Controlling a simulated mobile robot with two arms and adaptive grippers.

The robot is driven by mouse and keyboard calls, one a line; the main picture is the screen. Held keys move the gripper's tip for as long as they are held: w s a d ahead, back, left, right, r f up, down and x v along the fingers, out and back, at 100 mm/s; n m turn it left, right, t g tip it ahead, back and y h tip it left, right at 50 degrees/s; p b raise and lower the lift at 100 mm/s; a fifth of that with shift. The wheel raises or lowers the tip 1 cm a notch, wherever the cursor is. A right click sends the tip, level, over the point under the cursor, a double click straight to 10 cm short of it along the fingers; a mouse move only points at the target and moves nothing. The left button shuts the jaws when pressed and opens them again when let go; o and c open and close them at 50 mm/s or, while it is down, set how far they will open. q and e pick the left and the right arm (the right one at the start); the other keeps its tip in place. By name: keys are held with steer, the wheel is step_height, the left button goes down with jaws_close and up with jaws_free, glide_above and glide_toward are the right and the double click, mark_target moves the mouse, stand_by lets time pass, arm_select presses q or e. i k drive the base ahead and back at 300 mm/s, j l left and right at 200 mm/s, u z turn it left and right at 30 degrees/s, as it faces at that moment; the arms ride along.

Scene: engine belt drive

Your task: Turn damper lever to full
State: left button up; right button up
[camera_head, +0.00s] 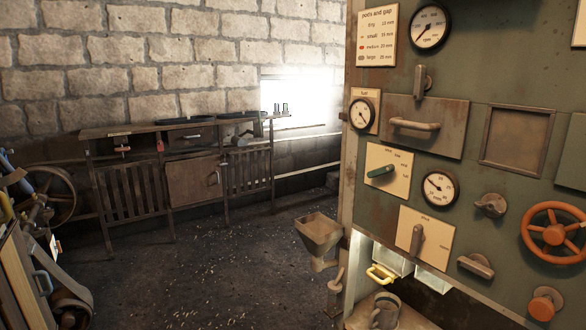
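A green control panel stands on the right, with two pale plates that each carry a lever. On the upper plate (400,157), a dark green lever (381,171) lies nearly level, its right end tilted slightly up. Small labels around it are mostly too small to read. On the lower plate (432,222), a grey lever (416,240) stands nearly upright. I cannot tell which of the two is the damper lever. Neither of my grippers can be made out in this view, and nothing visible touches either lever.
Gauges (439,189), an orange handwheel (553,234) and a grey horizontal handle (414,124) sit on the panel. A metal hopper (319,232) stands left of it. A wooden bench (180,175) lines the brick wall. Belt machinery (45,262) fills the left edge; the middle floor is open.

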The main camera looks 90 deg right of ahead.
mark_target(386, 170)
steer(key=l+z, duration=0.15)
steer(key=z, duration=3.1)
